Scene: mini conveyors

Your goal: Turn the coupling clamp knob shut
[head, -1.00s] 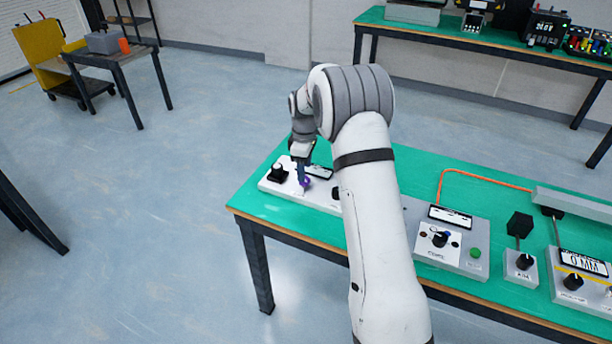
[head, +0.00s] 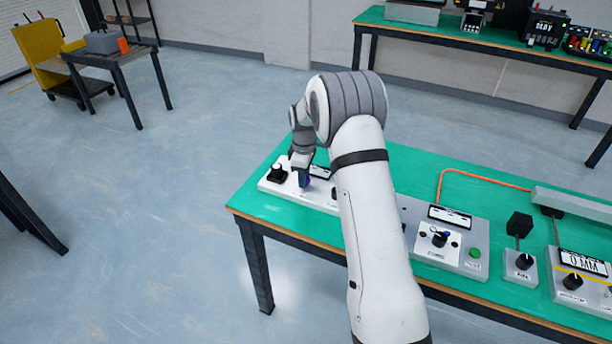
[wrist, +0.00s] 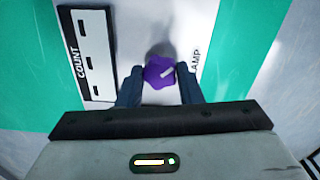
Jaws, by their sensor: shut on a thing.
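The clamp knob is a small purple lobed knob (wrist: 159,72) with a pale pointer line, on a white panel (wrist: 205,20). The lettering beside it in the wrist view is partly hidden and reads "AMP". My gripper (wrist: 160,80) is shut on the knob, one finger on each side of it. The pointer line slants up to the right in the wrist view. In the head view my gripper (head: 304,178) is low over the white panel (head: 320,200) at the left end of the green table, and it mostly hides the knob.
A black knob (head: 277,174) stands on the panel just left of my gripper. A label marked "COUNT" (wrist: 88,55) lies beside the purple knob. Grey control boxes (head: 445,245) stand further right on the green table (head: 260,208).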

